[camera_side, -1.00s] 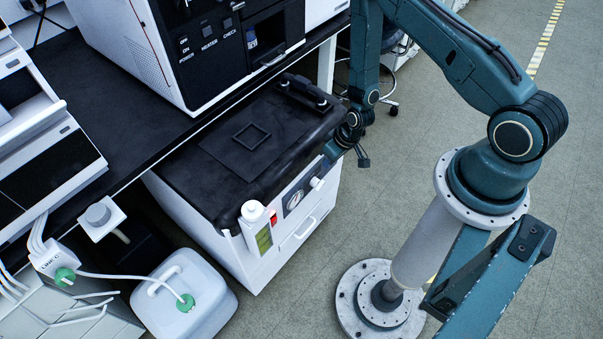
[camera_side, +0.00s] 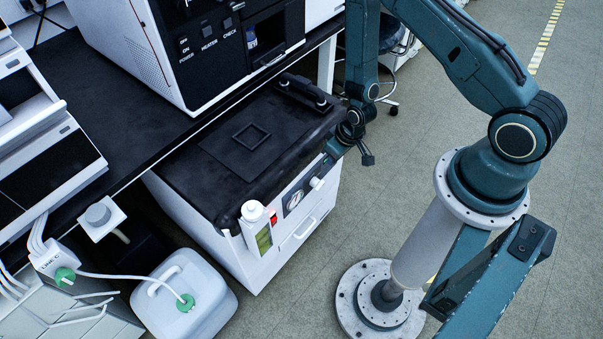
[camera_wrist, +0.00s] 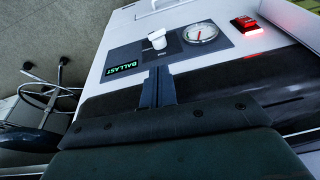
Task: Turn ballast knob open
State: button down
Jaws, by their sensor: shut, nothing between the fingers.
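My gripper (camera_wrist: 158,71) is shut and empty. Its fingers point at the panel, just below the knob in the wrist view, apart from it in the picture. In the side view my gripper (camera_side: 330,158) is close to the front face above the knob, with its fingertips partly hard to make out.
A round gauge (camera_wrist: 201,33) sits beside the knob, and a lit red switch (camera_wrist: 246,23) is farther right. A stool (camera_side: 394,60) stands behind my arm. The floor before the cabinet is clear.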

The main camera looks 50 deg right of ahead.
jog(key=shift+s+a+r+h, duration=0.1)
jog(key=shift+a+r+h, duration=0.1)
jog(key=shift+a+h, duration=0.6)
send_over(321, 182)
jog(key=s, duration=0.1)
jog(key=f, duration=1.1)
jog(key=shift+s+a+f, duration=0.1)
jog(key=shift+a+f, duration=0.15)
jog(key=shift+a, duration=0.15)
jog(key=shift+d+f, duration=0.25)
jog(key=shift+f, duration=0.65)
